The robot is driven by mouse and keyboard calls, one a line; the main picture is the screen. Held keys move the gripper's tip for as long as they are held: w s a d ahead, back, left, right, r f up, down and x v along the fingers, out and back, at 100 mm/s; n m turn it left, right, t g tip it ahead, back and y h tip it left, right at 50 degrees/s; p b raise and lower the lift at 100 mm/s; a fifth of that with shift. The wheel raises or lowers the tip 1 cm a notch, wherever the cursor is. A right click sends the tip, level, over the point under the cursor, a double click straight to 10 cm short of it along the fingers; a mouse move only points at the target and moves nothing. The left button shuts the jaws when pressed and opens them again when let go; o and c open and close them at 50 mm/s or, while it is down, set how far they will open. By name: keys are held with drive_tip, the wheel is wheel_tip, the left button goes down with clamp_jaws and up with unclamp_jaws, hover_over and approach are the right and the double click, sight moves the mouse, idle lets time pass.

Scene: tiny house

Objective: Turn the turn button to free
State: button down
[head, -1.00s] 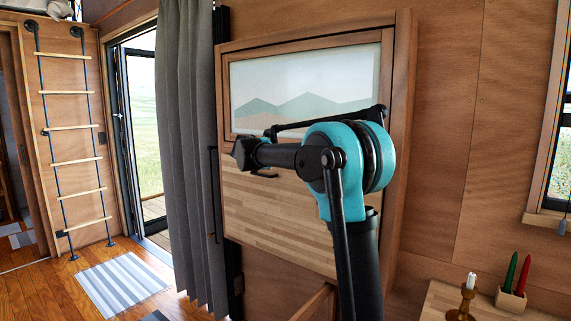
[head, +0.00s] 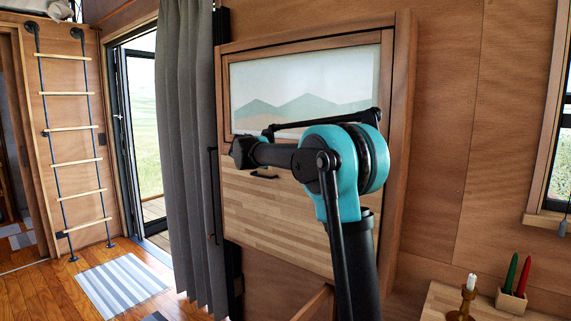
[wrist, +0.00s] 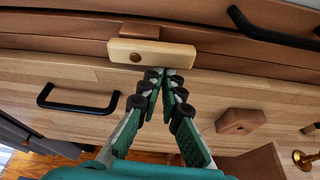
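The turn button is a pale wooden bar (wrist: 175,52) with a dark screw near its left part, in the wrist view. It lies roughly crosswise, over the seam between the brown frame and the light wood panel (wrist: 90,75). My gripper (wrist: 164,75) has its green fingers drawn together at the tips. The tips are at the lower edge of the bar, right of the screw; I cannot tell whether they touch it. Nothing shows between the fingers. In the head view, my arm hides the turn button and my fingers are not distinguishable.
A black handle (wrist: 78,98) is on the panel left of my gripper. A brown wooden block (wrist: 240,121) sticks out at the right. Another black bar (wrist: 270,30) is at upper right.

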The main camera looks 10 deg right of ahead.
drive_tip(key=s+a, duration=0.6)
drive_tip(key=s, duration=0.1)
drive_tip(key=s+d+f+m+g+y, duration=0.2)
drive_tip(key=s+d+f+m, duration=0.35)
drive_tip(key=s+f, duration=0.45)
drive_tip(key=s+d+f+m+g+y, duration=0.2)
drive_tip(key=s+d+f+m, duration=0.45)
drive_tip(key=f, duration=0.55)
drive_tip(key=s+a+f+m+g+y, duration=0.1)
drive_tip(key=s+f+m+y, duration=0.1)
drive_tip(key=s+f+m, duration=0.5)
drive_tip(key=s+a+f+m+g+y, duration=0.1)
drive_tip(key=s+f+m, duration=0.6)
drive_tip(key=s, duration=1.1)
wheel_tip(320, 180, down, 4)
drive_tip(key=a+y, duration=0.1)
drive_tip(key=y, duration=0.1)
drive_tip(key=shift+f+y, duration=0.2)
drive_tip(key=shift+y, duration=0.1)
